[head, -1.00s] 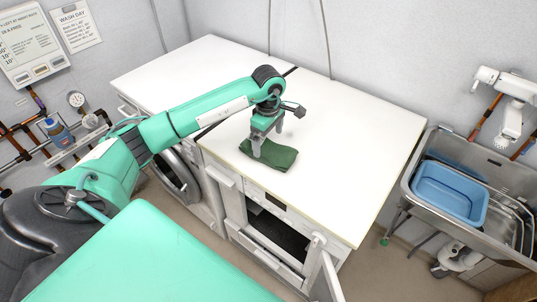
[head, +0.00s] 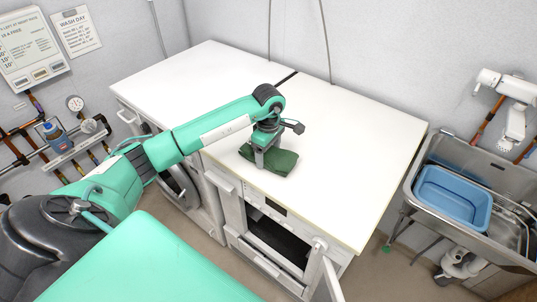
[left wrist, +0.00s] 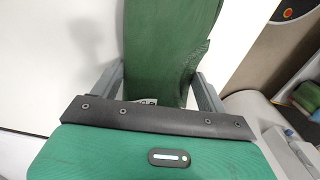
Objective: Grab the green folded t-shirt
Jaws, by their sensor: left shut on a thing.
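The green folded t-shirt (head: 280,161) lies on the white countertop near its front edge, over the open-doored machine. My left gripper (head: 262,160) reaches down onto the shirt's left part from above. In the left wrist view the shirt (left wrist: 165,45) runs between the two grey fingers, and the gripper (left wrist: 158,88) is shut on it. Part of the shirt is hidden behind the gripper. My right gripper is not in view.
The white countertop (head: 350,130) is otherwise clear. Below it, a machine's door (head: 331,280) hangs open. A metal sink with a blue basin (head: 453,196) stands at the right. Gauges and pipes are on the left wall.

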